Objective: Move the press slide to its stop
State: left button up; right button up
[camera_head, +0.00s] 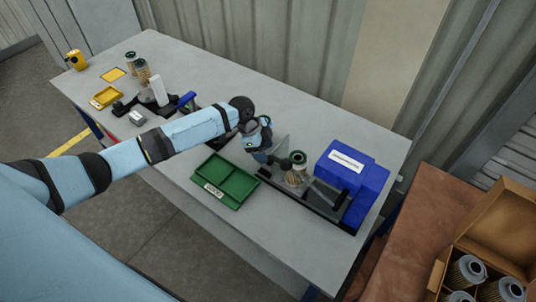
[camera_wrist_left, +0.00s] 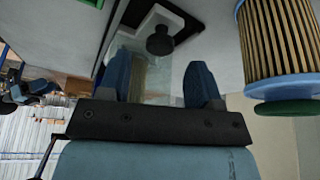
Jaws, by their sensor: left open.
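The press is at the table's right end: a blue housing (camera_head: 352,182) with a white label and a black rail (camera_head: 310,203) in front. A pleated filter cartridge (camera_head: 297,173) with a green cap sits at the rail, left of the housing. A grey, see-through plate (camera_head: 281,147) stands beside it; I cannot tell the slide's exact outline. My left gripper (camera_head: 268,154) is open, close to the plate. The left wrist view shows its fingers apart (camera_wrist_left: 161,82), a black knob (camera_wrist_left: 159,43) beyond them, and the cartridge (camera_wrist_left: 279,42) to the right. My right gripper is out of view.
A green divided tray (camera_head: 225,182) lies left of the press. At the table's far left are a yellow tray (camera_head: 105,96), two cartridges (camera_head: 142,71) and a black fixture. An open cardboard box (camera_head: 495,235) of cartridges stands on a brown surface at right. The table's back strip is clear.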

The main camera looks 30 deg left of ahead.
pick_arm(q)
jog(key=shift+x, duration=1.65)
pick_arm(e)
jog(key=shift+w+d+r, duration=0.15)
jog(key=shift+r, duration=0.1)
pick_arm(q)
grip_shut()
jog(key=shift+d, duration=0.1)
